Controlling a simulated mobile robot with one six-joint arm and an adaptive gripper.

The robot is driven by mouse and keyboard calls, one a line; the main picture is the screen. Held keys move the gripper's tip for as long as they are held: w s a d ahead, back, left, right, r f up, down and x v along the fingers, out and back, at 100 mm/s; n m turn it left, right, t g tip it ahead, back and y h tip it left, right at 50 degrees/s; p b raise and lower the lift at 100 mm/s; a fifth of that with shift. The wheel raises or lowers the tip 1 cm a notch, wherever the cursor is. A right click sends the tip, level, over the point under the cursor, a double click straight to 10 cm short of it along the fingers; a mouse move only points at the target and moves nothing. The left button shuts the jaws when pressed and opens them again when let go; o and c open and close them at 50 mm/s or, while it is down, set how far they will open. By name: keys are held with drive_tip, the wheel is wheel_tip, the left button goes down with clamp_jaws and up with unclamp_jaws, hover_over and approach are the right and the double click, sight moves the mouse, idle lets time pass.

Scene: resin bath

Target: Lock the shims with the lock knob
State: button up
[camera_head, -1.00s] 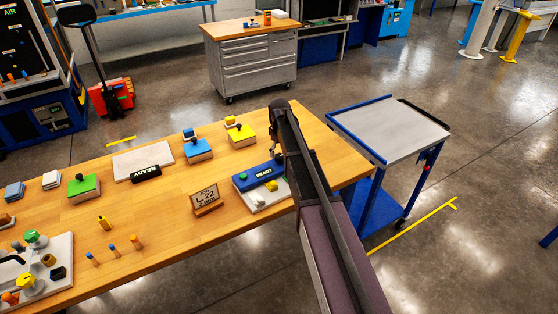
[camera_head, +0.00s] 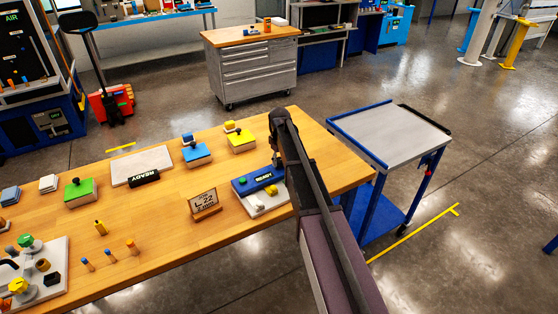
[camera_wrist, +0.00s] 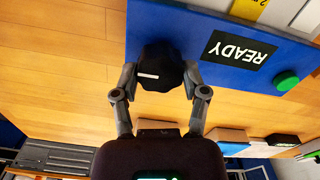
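The lock knob (camera_wrist: 163,68) is black and lobed, with a white line on it. It sits at the edge of a blue block (camera_wrist: 215,25) with a black READY label (camera_wrist: 240,57). My gripper (camera_wrist: 161,80) has one finger on each side of the knob, and both fingertips appear to touch it. In the head view my gripper (camera_head: 277,157) is at the right end of the blue block (camera_head: 252,182), and my arm hides the knob there. Part of a yellow shim with dark marks (camera_wrist: 249,9) shows at the wrist view's top edge.
A green round button (camera_wrist: 287,81) is beside the label. A sign on a wooden stand (camera_head: 204,204) is left of the block. Blue and yellow boxes (camera_head: 195,152) stand behind on the wooden table (camera_head: 160,220). A blue cart (camera_head: 390,135) is at the right.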

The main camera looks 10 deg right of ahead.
drive_tip(key=c, duration=0.3)
drive_tip(key=shift+a, duration=0.15)
drive_tip(key=shift+m, duration=0.3)
drive_tip(key=m, duration=0.7)
drive_tip(key=shift+d, duration=0.2)
drive_tip(key=m, duration=0.5)
drive_tip(key=shift+m, duration=0.3)
drive_tip(key=m, duration=0.4)
drive_tip(key=shift+s+d+m, duration=0.1)
drive_tip(key=shift+m, duration=0.2)
